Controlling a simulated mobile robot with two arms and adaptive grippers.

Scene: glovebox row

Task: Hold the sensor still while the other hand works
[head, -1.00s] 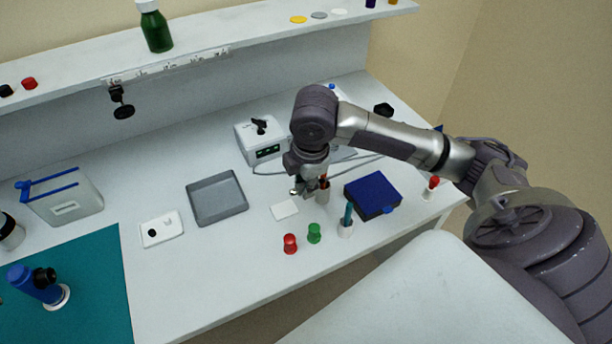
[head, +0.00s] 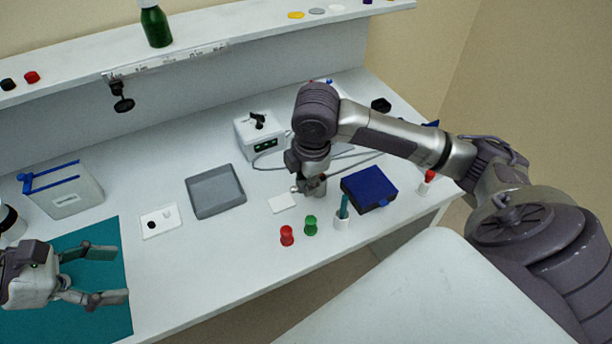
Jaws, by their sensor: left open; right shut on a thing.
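My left gripper (head: 122,275) is open and empty, with its two fingers apart above the teal mat (head: 92,322) at the lower left. The blue body with a black knob on a white round base, possibly the sensor, is hidden now where my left gripper and wrist cover the mat. My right gripper (head: 314,192) points down at the middle of the bench. It is shut on a slim thing at a small cup, seemingly the orange-red stick seen there earlier. The gripper hides most of the stick and cup.
A grey tray (head: 216,207), white plate with black dot (head: 151,224), white pad (head: 283,203) and white meter box (head: 259,142) stand around. Near the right gripper are red (head: 287,236) and green (head: 311,226) pieces, a teal pen's cup (head: 342,224) and blue box (head: 369,186).

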